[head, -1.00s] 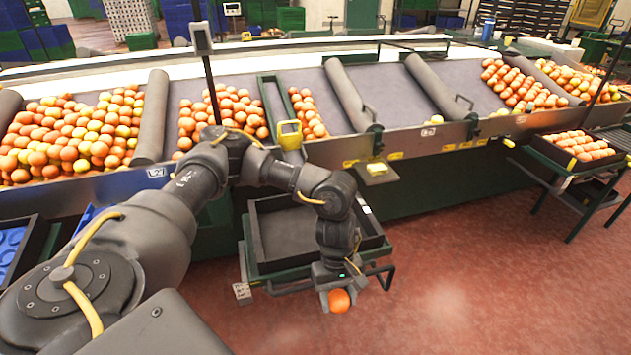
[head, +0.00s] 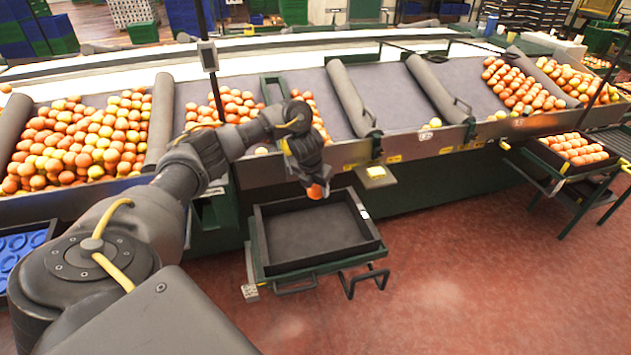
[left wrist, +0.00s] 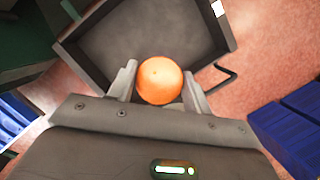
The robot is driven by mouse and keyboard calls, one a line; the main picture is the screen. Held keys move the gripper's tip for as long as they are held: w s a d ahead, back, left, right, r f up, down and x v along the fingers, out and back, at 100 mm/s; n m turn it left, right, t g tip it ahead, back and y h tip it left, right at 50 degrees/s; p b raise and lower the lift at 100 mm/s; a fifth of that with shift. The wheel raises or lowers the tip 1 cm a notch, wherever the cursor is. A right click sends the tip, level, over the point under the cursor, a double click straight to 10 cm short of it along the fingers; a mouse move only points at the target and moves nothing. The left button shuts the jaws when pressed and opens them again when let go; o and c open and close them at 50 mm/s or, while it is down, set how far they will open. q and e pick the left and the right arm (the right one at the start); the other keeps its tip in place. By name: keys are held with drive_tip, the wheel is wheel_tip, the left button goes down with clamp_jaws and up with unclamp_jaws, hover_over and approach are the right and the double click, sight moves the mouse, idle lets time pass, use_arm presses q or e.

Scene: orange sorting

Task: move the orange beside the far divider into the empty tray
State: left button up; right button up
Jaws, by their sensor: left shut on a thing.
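My left gripper (head: 314,188) is shut on an orange (head: 318,191), held in the air above the back part of the empty tray in the head view. In the left wrist view the orange (left wrist: 160,80) sits between the two fingers of the gripper (left wrist: 160,88). The empty tray (head: 318,262) is dark, with a bare floor, on a green stand in front of the sorting table. It also shows in the left wrist view (left wrist: 215,62), beyond the orange. The far divider cannot be singled out for sure. My right gripper is not in view.
The sloping sorting table (head: 385,100) behind the tray carries piles of oranges (head: 85,138) between grey padded dividers (head: 352,98). A filled tray (head: 570,165) stands at the right. A tray with blue inserts (head: 22,240) is at the left. The red floor (head: 450,270) right of the tray is clear.

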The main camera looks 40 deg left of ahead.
use_arm(q)
drive_tip(key=shift+a, duration=0.15)
drive_tip(key=shift+f+b, duration=0.35)
drive_tip(key=shift+b, duration=0.1)
wheel_tip(320, 180, down, 9)
drive_tip(key=b, duration=0.8)
drive_tip(key=shift+b, duration=0.4)
drive_tip(key=shift+w, duration=0.2)
